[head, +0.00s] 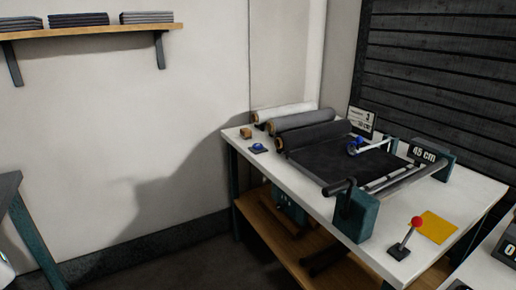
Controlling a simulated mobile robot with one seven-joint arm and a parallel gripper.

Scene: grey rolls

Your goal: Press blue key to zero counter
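A small blue domed button (258,147) on a dark base sits at the left end of the white table, in front of the rolls. A second blue part (353,146) sits by a white rod over the dark cloth. A dark display reading "45 cm" (424,154) stands at the table's right rear. Another dark box with a digit like "0" (509,246) is cut off at the right edge. I cannot tell for sure which blue part is the key. My gripper is not in view.
Grey and white rolls (303,123) lie at the back of the white table (310,188). A red-knobbed lever (417,222) and a yellow sheet (437,227) are at the front right. A small card (361,121) stands behind. A shelf (90,30) holds folded cloths.

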